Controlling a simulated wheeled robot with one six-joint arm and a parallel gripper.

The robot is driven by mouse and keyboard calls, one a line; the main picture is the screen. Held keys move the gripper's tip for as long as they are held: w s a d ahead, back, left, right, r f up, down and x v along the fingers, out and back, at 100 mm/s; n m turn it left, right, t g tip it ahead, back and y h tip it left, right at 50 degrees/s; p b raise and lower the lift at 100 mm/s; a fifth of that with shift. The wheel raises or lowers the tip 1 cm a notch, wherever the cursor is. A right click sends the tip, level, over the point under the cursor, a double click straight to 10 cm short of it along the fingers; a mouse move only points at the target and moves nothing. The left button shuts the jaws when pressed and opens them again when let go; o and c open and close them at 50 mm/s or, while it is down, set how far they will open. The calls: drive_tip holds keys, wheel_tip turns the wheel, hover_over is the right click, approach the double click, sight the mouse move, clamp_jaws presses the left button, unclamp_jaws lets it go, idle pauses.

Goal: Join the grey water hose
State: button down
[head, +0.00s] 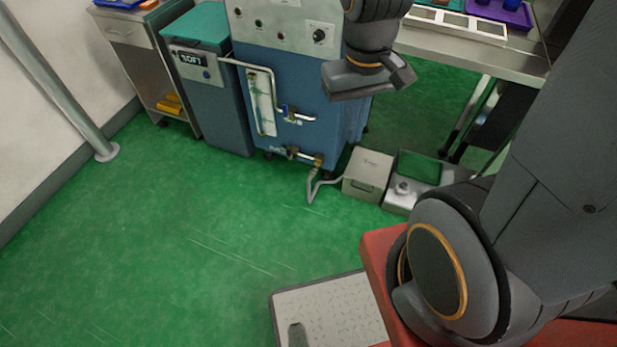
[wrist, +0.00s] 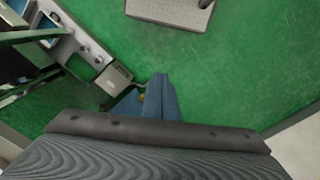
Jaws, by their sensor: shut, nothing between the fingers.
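My gripper (head: 372,82) is shut and empty, high in front of the machine's right side and well above the hose. In the wrist view my gripper (wrist: 157,130) fills the lower part and hides most of the machine; the beige box (wrist: 113,78) shows beyond it.
A metal tray unit (head: 400,195) stands right of the box, under the steel bench (head: 480,55). A grey cabinet with a green lid (head: 195,28) stands left of the machine. A grey textured platform (head: 335,310) lies in front. The green floor at left is clear.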

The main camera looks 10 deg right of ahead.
sight(313, 172)
drive_tip(key=w+d+f+n+h+b, duration=0.1)
drive_tip(key=w+f+n+b, duration=0.4)
drive_tip(key=f+b, duration=0.3)
drive_tip(key=w+f+n+t+h+b, duration=0.1)
drive_tip(key=w+f+n+b, duration=0.4)
drive_tip(key=f, duration=0.6)
drive_tip(key=w+d+f+n+h+b, duration=0.1)
drive_tip(key=w+f+n+b, duration=0.3)
drive_tip(key=w+f+b, duration=0.35)
drive_tip(key=w+a+f+n+b, duration=0.2)
drive_tip(key=w+f+n+b, duration=0.2)
drive_tip(key=f, duration=0.5)
drive_tip(key=w+a+f+n+t+b, duration=0.1)
drive_tip(key=w+a+f+n+b, duration=0.1)
drive_tip(key=f+n+b, duration=0.3)
drive_tip(key=w+a+f+n+t+b, duration=0.1)
drive_tip(key=w+f+n+b, duration=0.4)
drive_tip(key=f+b, duration=0.5)
wheel_tip(313, 172, down, 4)
drive_tip(key=shift+w+a+y, duration=0.3)
drive_tip(key=shift+a, duration=0.45)
drive_tip(key=w+d+f+b, duration=0.4)
drive_tip(key=w+f+b, duration=0.2)
drive_tip(key=f, duration=0.3)
drive_tip(key=shift+w+d+f+b, duration=0.15)
drive_tip(key=shift+d+b, duration=0.15)
drive_tip(key=shift+b, duration=0.05)
